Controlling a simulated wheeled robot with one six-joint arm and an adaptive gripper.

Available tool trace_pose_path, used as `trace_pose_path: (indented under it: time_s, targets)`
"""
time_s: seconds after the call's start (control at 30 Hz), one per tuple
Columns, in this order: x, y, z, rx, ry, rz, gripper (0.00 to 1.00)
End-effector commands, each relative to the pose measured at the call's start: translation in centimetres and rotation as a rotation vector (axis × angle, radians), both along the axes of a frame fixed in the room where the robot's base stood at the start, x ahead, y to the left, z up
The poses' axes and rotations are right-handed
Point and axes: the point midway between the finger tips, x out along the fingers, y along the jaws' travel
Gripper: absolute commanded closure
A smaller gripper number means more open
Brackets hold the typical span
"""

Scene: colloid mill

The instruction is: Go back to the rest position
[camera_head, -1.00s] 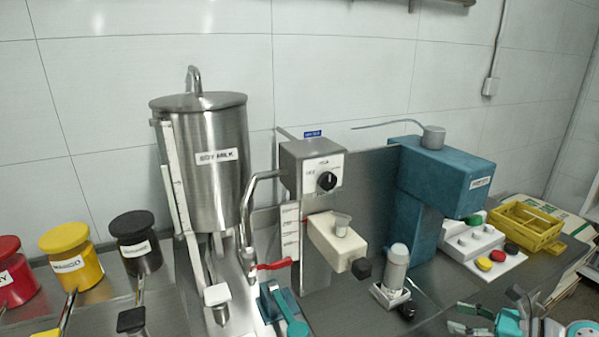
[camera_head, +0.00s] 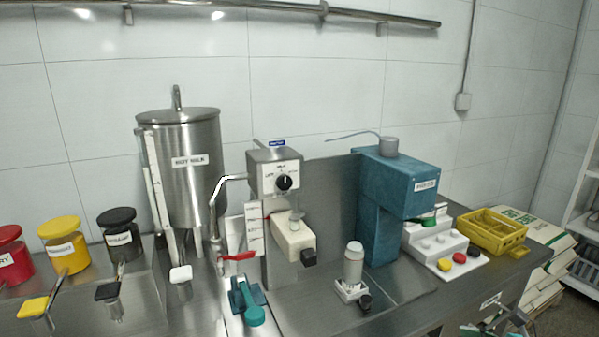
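My gripper (camera_head: 492,316) is at the bottom right edge of the head view, in front of the table's right end. Only its fingers show, partly cut off by the frame. They look spread apart, with nothing seen between them. It is apart from the machine and everything on the table.
The table holds a steel soy milk tank (camera_head: 190,165), a control box (camera_head: 275,172), a teal mill (camera_head: 397,195), a grey-white bottle (camera_head: 353,265), a button panel (camera_head: 438,248) and a yellow crate (camera_head: 492,232). Red, yellow (camera_head: 64,245) and black lidded containers stand left. Stacked sacks (camera_head: 545,262) lie right.

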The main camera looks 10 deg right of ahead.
Motion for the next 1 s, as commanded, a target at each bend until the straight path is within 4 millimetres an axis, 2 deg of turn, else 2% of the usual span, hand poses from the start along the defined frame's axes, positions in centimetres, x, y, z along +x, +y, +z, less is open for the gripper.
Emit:
trace_pose_path:
  time_s: [0.37,0.63,0.87,1.0]
  targets:
    - [0.0,2.9,-4.0,-0.081,-0.051,-0.025,0.4]
    - [-1.0,6.5,-8.8,-0.218,-0.111,-0.05,0.4]
    - [-4.2,11.3,-14.9,-0.464,-0.184,-0.057,0.4]
    - [-7.2,13.7,-17.8,-0.647,-0.225,-0.04,0.4]
